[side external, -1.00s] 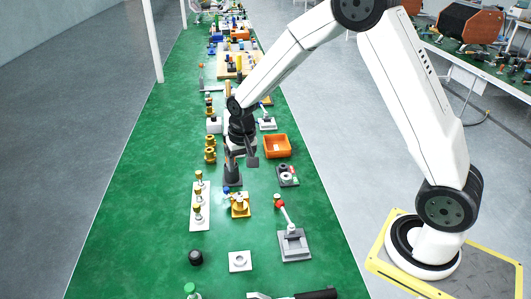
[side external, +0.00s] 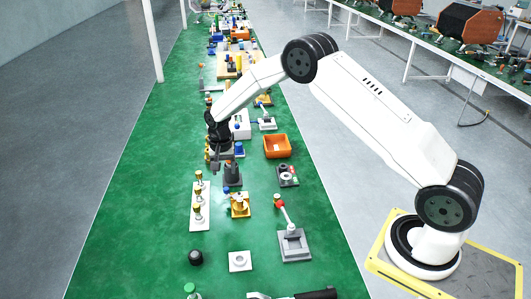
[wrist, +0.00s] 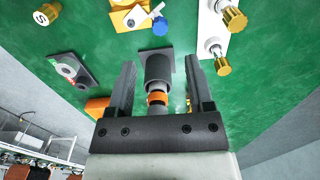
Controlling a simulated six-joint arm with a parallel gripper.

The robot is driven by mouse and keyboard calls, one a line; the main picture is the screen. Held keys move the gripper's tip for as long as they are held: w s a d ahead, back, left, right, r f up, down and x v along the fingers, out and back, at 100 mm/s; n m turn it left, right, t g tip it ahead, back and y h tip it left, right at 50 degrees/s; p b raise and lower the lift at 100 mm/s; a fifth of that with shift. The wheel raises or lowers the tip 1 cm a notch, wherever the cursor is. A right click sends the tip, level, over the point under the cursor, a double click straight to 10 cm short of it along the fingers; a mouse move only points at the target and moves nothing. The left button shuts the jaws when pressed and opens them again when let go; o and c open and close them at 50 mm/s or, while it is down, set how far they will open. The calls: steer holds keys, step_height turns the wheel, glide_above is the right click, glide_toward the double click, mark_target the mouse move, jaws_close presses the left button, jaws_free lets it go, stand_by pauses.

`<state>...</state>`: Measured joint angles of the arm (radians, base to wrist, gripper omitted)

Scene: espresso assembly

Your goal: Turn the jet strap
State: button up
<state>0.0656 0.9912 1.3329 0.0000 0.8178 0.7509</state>
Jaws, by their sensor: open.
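My gripper (side external: 217,164) is open and empty, low over the green table beside a dark grey post on a square base (side external: 232,176). In the wrist view my gripper (wrist: 160,68) has one finger on each side of the line to a dark grey cylinder (wrist: 159,66) with an orange band (wrist: 157,98) and a lighter grey part at its near end. I see no contact between the fingers and the cylinder. I cannot tell for certain which part is the jet strap.
A white strip (side external: 193,219) holds several gold-topped pieces. A yellow block (side external: 240,211) with a blue knob stands in front. An orange bin (side external: 277,152), a grey plate (side external: 287,181) and a lever stand (side external: 293,247) are to the right. The table's left side is clear.

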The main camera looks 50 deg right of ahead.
mark_target(226, 188)
steer(key=shift+f, duration=3.8)
jaws_close()
